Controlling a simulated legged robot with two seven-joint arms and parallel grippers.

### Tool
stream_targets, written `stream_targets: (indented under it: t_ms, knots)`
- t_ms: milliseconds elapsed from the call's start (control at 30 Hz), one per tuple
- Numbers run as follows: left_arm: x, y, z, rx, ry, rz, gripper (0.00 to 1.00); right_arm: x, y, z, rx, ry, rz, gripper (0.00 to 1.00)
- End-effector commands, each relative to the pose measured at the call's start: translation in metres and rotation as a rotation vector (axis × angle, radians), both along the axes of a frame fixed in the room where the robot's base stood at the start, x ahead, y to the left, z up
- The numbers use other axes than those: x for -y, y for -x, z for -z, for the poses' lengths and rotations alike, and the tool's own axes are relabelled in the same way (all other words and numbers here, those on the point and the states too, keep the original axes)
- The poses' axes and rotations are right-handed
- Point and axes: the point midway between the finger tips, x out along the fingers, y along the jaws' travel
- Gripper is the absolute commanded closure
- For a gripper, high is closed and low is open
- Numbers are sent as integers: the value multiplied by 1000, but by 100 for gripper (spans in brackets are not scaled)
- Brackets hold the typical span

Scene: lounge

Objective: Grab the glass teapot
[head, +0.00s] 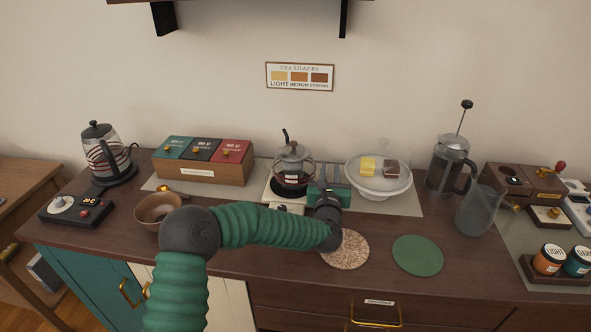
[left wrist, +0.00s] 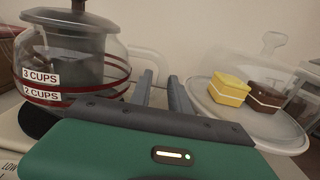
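The glass teapot (head: 293,172), with a dark lid and red level lines, stands on a white warmer (head: 290,205) at the middle back of the counter. In the left wrist view the teapot (left wrist: 72,72) fills the left side, with "3 CUPS" and "2 CUPS" labels. Its pale clear handle (left wrist: 150,56) reaches right, toward the fingers. My left gripper (head: 327,176) is just right of the teapot. In the wrist view its two grey fingers (left wrist: 161,95) are apart, with the handle seen beyond and between them; contact is unclear. My right gripper is out of view.
A covered cake stand (head: 379,190) is close to the gripper's right. A box of tea packets (head: 203,172) stands left of the teapot. A speckled round mat (head: 345,250) and a green one (head: 417,255) lie bare in front. A kettle (head: 104,155) is far left.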

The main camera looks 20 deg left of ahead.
Motion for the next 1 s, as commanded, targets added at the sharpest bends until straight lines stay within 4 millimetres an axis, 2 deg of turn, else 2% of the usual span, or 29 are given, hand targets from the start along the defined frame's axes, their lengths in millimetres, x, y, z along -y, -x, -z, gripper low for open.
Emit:
stream_targets:
  t_ms: [200, 367, 400, 1000]
  knots:
    - [-1, -2, 0, 0, 0, 0, 77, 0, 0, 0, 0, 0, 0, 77]
    - [-1, -2, 0, 0, 0, 0, 98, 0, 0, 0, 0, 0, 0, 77]
    - [-1, -2, 0, 0, 0, 0, 100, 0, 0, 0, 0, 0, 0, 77]
    - [0, -1, 0, -1, 1, 1, 100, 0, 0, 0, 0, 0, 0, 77]
